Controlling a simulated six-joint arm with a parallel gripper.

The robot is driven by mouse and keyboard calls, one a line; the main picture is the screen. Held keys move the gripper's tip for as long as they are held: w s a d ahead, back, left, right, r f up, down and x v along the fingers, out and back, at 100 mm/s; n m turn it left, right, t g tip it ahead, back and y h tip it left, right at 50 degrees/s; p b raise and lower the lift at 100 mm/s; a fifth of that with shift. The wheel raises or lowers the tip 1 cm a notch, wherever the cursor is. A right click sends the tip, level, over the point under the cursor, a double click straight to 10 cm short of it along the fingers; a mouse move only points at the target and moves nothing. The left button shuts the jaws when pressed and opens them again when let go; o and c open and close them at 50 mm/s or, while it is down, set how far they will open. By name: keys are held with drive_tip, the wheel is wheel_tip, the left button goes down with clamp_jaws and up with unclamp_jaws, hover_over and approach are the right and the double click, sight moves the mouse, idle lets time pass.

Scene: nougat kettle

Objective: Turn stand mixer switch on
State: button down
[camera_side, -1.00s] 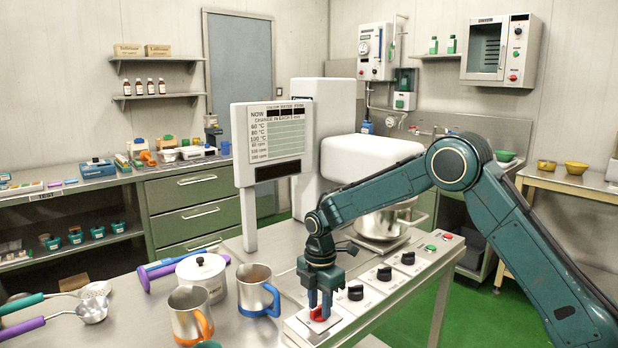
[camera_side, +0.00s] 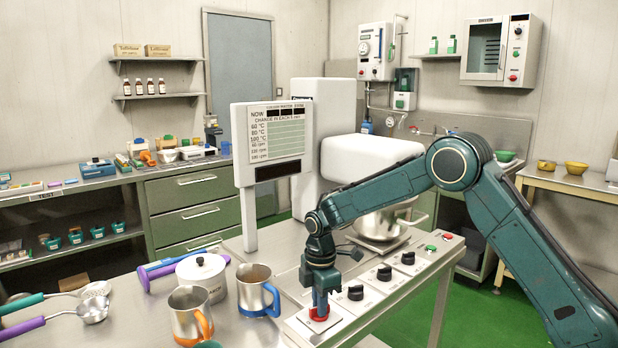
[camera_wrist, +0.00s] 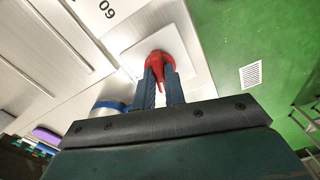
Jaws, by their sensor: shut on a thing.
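The stand mixer (camera_side: 370,158) is a white-headed machine with a metal bowl (camera_side: 378,224) under its head. Its control panel (camera_side: 372,292) runs along the front. The red switch (camera_side: 320,315) sits on a pale plate at the panel's near left end. My gripper (camera_side: 320,300) points down and is shut on the red switch, hiding part of it. In the wrist view the red switch (camera_wrist: 160,65) shows between my two fingers, on its white plate (camera_wrist: 183,50).
Black knobs (camera_side: 355,292) and green and red buttons line the panel to the right. Two steel mugs (camera_side: 258,290) and a lidded pot (camera_side: 203,274) stand close on the left. A display board (camera_side: 272,145) rises behind. Green floor lies to the right.

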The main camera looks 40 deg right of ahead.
drive_tip(key=m, duration=1.1)
drive_tip(key=shift+r, duration=0.1)
drive_tip(key=shift+m, duration=1.9)
drive_tip(key=c, duration=1.5)
unclamp_jaws()
drive_tip(key=shift+o, duration=0.2)
drive_tip(key=shift+r, duration=0.1)
wheel_tip(320, 180, up, 14)
drive_tip(key=shift+f, duration=0.2)
